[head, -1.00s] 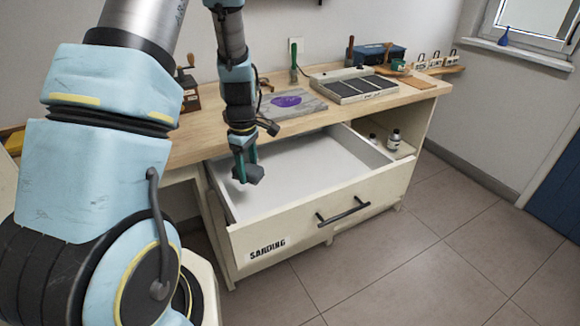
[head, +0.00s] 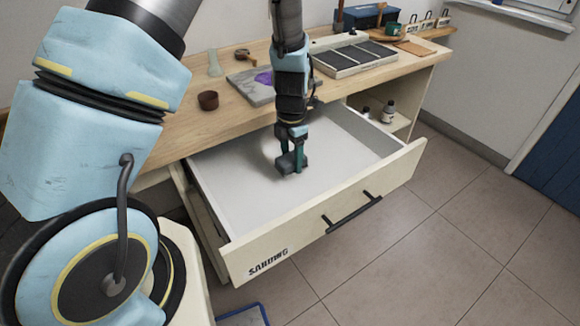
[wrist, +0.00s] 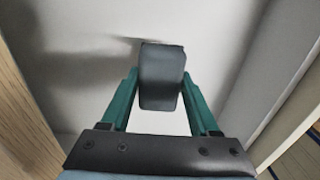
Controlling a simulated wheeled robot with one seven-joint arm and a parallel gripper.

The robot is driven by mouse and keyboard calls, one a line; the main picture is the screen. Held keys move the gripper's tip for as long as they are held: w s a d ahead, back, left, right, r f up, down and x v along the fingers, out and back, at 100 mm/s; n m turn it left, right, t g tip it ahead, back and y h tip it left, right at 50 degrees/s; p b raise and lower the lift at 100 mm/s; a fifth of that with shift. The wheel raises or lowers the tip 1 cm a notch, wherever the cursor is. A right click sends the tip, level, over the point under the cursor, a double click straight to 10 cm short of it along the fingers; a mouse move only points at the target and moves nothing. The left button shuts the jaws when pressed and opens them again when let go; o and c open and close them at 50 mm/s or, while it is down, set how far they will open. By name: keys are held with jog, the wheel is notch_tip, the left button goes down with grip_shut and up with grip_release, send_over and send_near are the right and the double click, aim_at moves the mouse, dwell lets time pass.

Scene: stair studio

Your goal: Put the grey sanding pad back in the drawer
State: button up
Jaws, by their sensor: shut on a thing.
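The grey sanding pad (head: 291,163) is a small dark grey block in the head view. My gripper (head: 298,158) is shut on it, over the inside of the open drawer (head: 235,180). In the wrist view the pad (wrist: 161,78) sits between the two green fingers of my gripper (wrist: 160,95), with its shadow on the drawer's pale floor. The drawer is pulled out, has a dark handle and a "SANDING" label on its front, and looks otherwise empty. I cannot tell exactly how high the pad is above the drawer floor.
A bottle (head: 388,112) stands on the shelf right of the drawer.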

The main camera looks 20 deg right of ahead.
aim_at(291, 180)
jog(key=shift+f+p, duration=0.55)
jog(key=shift+f, duration=2.05)
jog(key=shift+f, duration=0.15)
jog(key=o, duration=1.5)
jog(key=shift+c, duration=0.2)
notch_tip(291, 180, up, 12)
jog(key=b, duration=0.2)
jog(key=shift+r+b, duration=0.2)
jog(key=shift+b, duration=0.15)
